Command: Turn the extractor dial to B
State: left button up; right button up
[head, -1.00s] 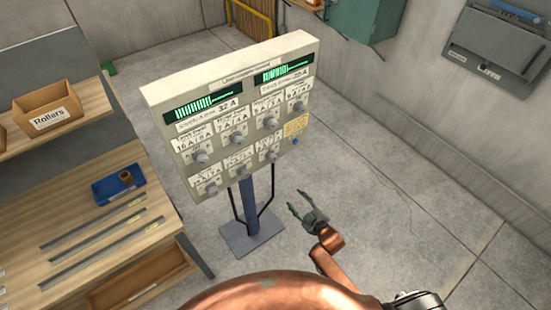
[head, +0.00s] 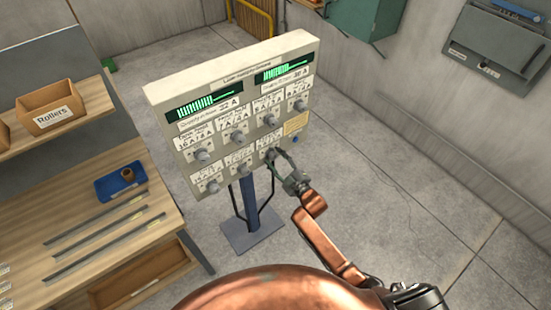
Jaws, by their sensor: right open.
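The beige control panel (head: 256,88) stands on a post in the middle of the head view, with two green bar displays along its top and two rows of grey dials. The labels are too small to tell which dial is the extractor's or where B lies. My right gripper (head: 274,158) is open at the rightmost dial of the lower row, with its fingers close around or beside that dial. The fingers partly hide the dial, and I cannot tell whether they touch it. My left gripper is not in view.
A wooden workbench (head: 40,225) at left holds metal strips and a blue tray (head: 121,184). A Rollers box (head: 49,108) sits on the shelf above. A green cabinet (head: 362,18) and a grey wall box (head: 500,45) hang behind. The floor (head: 400,190) at right is clear.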

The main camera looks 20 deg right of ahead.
jog(key=c, duration=1.2)
jog(key=shift+o, duration=0.2)
jog(key=m+p, duration=0.2)
jog(key=m, duration=0.1)
jog(key=shift+r+m, duration=0.15)
jog(key=shift+m, duration=0.15)
jog(key=m+p, duration=0.2)
jog(key=m, duration=0.2)
jog(key=shift+m, duration=0.4)
jog(key=o, duration=1.2)
jog(key=shift+c, duration=0.2)
